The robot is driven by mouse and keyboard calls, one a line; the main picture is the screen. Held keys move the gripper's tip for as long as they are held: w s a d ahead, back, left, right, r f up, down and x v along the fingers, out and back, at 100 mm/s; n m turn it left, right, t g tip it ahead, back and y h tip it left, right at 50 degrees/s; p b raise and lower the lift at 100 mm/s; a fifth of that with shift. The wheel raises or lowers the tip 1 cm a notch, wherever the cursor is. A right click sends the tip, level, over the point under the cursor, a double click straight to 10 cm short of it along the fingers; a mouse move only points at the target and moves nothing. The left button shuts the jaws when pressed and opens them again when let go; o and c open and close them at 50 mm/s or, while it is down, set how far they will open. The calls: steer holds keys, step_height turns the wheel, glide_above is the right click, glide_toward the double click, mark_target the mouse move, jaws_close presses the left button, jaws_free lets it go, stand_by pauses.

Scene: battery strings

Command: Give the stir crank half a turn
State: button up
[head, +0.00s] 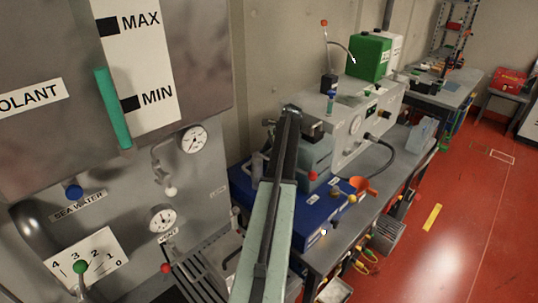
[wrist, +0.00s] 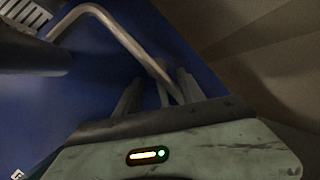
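A bent bare metal rod, which looks like the stir crank (wrist: 125,38), crosses the upper middle of the wrist view. One end of it runs down between the fingers of my gripper (wrist: 160,88). The fingers stand apart, with blue showing between the left finger and the rod, so the gripper looks open around the rod. Whether a finger touches the rod I cannot tell. In the head view my arm reaches toward the bench and hides the crank and the gripper.
A grey machine (head: 350,135) stands behind. A tank with gauges and valves (head: 195,85) fills the left.

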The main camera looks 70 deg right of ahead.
steer(key=shift+s, duration=0.1)
steer(key=shift+s+r+p, duration=0.1)
steer(key=shift+r+p, duration=0.4)
steer(key=p+v, duration=0.6)
steer(key=shift+s+r, duration=0.3)
